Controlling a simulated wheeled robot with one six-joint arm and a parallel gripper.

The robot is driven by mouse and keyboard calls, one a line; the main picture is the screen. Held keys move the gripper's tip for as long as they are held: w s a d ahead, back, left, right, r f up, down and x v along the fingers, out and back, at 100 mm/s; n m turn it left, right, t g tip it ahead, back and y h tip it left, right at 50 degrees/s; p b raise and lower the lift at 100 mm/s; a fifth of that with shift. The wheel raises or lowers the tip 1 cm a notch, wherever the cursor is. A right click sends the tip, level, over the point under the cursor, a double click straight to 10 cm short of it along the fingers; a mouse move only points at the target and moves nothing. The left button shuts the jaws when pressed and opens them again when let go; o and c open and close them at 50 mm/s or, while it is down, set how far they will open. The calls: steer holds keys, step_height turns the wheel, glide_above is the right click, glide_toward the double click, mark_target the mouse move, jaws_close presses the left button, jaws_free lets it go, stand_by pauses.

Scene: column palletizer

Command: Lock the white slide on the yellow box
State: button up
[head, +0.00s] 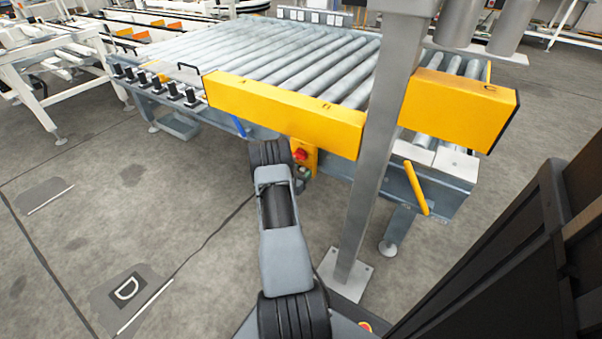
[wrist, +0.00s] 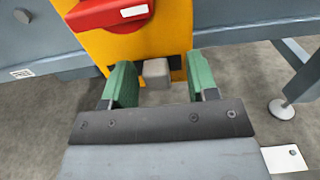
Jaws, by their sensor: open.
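The yellow box (head: 312,158) is fixed to the side of the roller conveyor, just beyond my arm. In the wrist view the yellow box (wrist: 172,38) fills the upper middle, with a red part (wrist: 110,12) on its upper front. The white slide (wrist: 155,70) shows as a small pale grey-white block at the box's lower edge. My gripper (wrist: 160,82) is open, with its two green fingers apart to the left and right of the slide. Gaps show on both sides of the slide, and I see no contact. In the head view my wrist partly covers the box.
The roller conveyor (head: 290,60) with yellow end guards (head: 285,112) stands above and behind the box. A grey post (head: 372,150) rises close to the right of my arm. A conveyor foot (wrist: 282,108) is at the right. The floor at left is clear.

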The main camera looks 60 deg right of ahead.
steer(key=a+p, duration=0.4)
steer(key=a, duration=1)
steer(key=shift+w+d+r, duration=0.1)
